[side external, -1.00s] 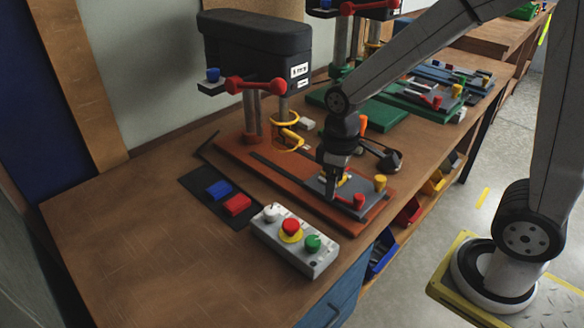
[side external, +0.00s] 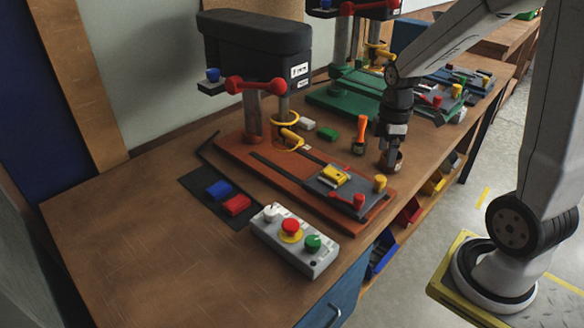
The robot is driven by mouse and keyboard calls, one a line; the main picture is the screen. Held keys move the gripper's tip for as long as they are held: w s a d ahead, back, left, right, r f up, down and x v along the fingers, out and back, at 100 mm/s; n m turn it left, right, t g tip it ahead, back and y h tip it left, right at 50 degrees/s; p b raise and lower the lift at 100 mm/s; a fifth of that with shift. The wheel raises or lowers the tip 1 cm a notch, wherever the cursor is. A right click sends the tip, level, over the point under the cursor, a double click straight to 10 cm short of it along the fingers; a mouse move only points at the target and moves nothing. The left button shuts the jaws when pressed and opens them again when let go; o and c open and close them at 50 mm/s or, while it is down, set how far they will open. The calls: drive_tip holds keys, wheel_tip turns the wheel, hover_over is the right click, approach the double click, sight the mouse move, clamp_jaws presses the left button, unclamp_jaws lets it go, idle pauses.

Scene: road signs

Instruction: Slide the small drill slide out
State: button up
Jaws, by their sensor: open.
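The nearer drill press has a black head (side external: 258,45) and a red-brown base (side external: 235,165) with two dark rails. Its grey slide (side external: 345,190) sits at the front right end of the rails. It carries a yellow piece (side external: 333,176), a red handle (side external: 346,199) and a yellow knob (side external: 380,183). A second drill press with a green base (side external: 335,102) and its own grey slide stands behind. My gripper (side external: 391,160) points down beyond the nearer slide, low over the bench and apart from the slide. It is open; its fingertips are hard to make out beside a dark round item.
A grey control box (side external: 295,243) with buttons stands in front of the base. A dark mat (side external: 208,190) holds a blue and a red block. An orange-handled tool (side external: 360,135) stands near my gripper. Coloured bins (side external: 408,212) hang under the bench edge. The bench's left is clear.

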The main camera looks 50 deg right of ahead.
sight(380, 178)
drive_tip(key=shift+f, duration=0.15)
drive_tip(key=shift+f, duration=3.75)
clamp_jaws()
